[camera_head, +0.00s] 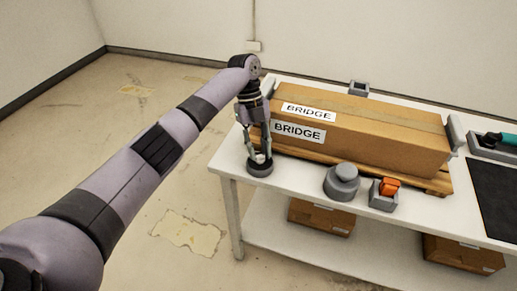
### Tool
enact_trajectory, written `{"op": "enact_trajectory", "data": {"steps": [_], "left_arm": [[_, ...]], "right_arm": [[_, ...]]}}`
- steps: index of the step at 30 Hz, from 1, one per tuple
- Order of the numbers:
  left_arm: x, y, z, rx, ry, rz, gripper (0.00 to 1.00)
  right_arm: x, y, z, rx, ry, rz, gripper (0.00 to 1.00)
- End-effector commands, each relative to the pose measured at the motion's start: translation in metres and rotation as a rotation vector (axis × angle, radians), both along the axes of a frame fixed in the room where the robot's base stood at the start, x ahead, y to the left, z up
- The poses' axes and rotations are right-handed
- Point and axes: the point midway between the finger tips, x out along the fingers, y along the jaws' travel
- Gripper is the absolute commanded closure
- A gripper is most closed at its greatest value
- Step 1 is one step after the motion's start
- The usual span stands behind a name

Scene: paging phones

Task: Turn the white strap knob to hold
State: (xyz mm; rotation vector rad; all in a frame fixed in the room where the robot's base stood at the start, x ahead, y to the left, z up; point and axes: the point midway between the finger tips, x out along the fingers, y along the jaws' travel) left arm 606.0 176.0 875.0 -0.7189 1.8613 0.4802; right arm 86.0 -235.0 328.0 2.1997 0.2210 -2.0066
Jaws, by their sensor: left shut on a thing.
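My left gripper (260,156) points down at the left end of the table and is shut on the white strap knob (260,158). Only a small pale part of the knob shows between the fingertips. Below it is a dark grey round base (260,168) on the tabletop. The setting of the knob cannot be read from here, and no hold mark is legible. My right gripper is not in view.
A long cardboard box (370,125) labelled BRIDGE lies on a wooden pallet (437,184), close behind the gripper. A grey stepped round piece (341,182) and a grey holder (381,201) with an orange item (389,186) stand in front. A black mat (495,195) lies right.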

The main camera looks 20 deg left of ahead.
Motion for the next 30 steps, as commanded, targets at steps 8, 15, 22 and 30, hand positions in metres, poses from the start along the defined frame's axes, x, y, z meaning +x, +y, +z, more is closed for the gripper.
{"op": "enact_trajectory", "data": {"steps": [8, 15, 22, 30], "left_arm": [[0.0002, -0.0001, 0.0005, 0.0, -0.002, -0.003, 1.0], [0.0002, -0.0001, 0.0004, 0.0, -0.001, -0.002, 0.62], [0.0, 0.0, 0.0001, 0.0, -0.001, -0.001, 0.55], [0.0022, 0.0017, 0.0064, 0.0, -0.001, -0.001, 0.55]], "right_arm": [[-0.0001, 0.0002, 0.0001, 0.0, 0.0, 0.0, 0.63], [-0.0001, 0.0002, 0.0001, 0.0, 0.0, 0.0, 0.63], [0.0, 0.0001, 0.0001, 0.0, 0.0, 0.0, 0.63], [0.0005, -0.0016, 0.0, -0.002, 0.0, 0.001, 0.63]]}}
